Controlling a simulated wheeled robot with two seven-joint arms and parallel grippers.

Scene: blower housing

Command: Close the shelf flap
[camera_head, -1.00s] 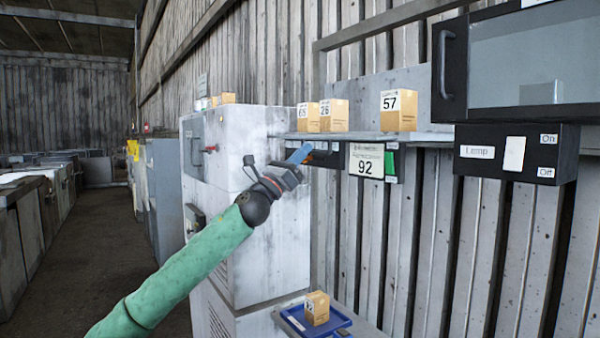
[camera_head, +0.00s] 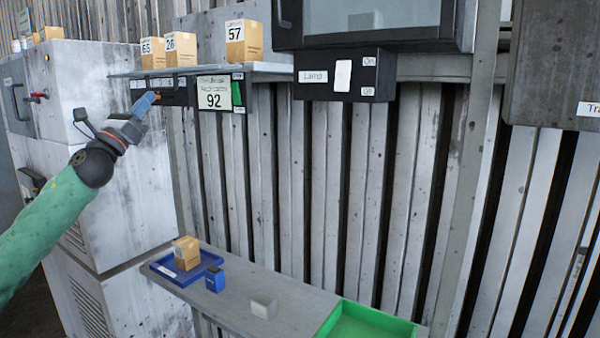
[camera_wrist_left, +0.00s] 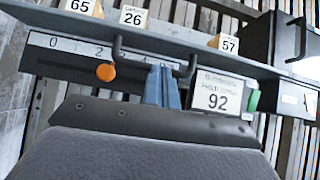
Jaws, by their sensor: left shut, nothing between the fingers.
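A grey shelf (camera_head: 270,67) runs along the wall, with a black panel (camera_head: 178,91) under its left part. In the left wrist view the black panel (camera_wrist_left: 75,67) bears a number scale, an orange knob (camera_wrist_left: 106,72) and a dark U-shaped handle (camera_wrist_left: 140,57). I cannot tell for sure which part is the flap. My left gripper (camera_head: 146,102) is shut and empty, its blue fingers pointing up at the panel. In the left wrist view the fingers (camera_wrist_left: 162,86) overlap the handle; contact cannot be told. My right gripper is not in view.
Numbered boxes, including 57 (camera_head: 244,40), stand on the shelf. A sign reading 92 (camera_head: 213,95) hangs beside the panel. A black glass-fronted cabinet (camera_head: 290,35) and lamp box (camera_head: 345,76) are to the right. Below, a bench (camera_head: 240,296) holds a blue tray (camera_head: 160,270) and green tray (camera_head: 365,322).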

